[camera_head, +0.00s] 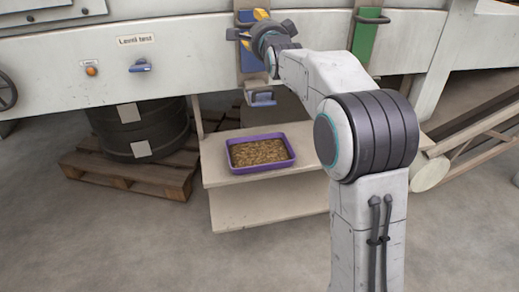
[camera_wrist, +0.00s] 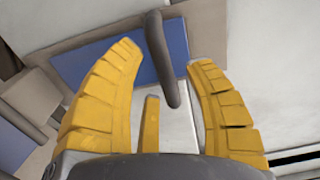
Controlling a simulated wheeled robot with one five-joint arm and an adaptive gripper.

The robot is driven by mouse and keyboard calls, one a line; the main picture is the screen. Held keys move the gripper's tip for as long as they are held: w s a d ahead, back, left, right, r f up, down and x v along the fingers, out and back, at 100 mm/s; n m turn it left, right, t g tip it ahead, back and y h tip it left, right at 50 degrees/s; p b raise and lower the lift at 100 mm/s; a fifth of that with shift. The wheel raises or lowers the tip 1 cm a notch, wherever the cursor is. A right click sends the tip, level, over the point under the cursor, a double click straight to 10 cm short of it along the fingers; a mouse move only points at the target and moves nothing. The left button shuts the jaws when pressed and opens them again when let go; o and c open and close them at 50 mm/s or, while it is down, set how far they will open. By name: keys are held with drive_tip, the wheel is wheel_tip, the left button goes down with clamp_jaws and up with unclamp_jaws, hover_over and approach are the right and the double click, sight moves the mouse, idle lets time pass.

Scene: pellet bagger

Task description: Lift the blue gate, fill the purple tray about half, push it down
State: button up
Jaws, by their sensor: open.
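The purple tray (camera_head: 232,163) sits level on the pale shelf, with a bed of tan pellets covering its floor below the rim. A metal spout (camera_head: 262,98) is above and behind it; no falling pellets show. The blue gate (camera_head: 247,62) is on the machine front, partly hidden by my gripper (camera_head: 250,28). In the wrist view, my gripper (camera_wrist: 168,85) is open, its yellow fingers on either side of the gate's dark bar handle (camera_wrist: 160,60). Neither finger clearly touches the bar. The blue plate (camera_wrist: 85,65) lies behind it.
A green gate (camera_head: 364,42) with its own handle is to the right. A dark drum (camera_head: 140,125) stands on a pallet. The pale shelf (camera_head: 265,205) has bare room around the tray.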

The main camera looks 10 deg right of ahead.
idle(0.4)
drive_tip(key=s+b, duration=0.5)
drive_tip(key=s, duration=0.2)
idle(0.3)
drive_tip(key=shift+r, duration=0.1)
idle(0.4)
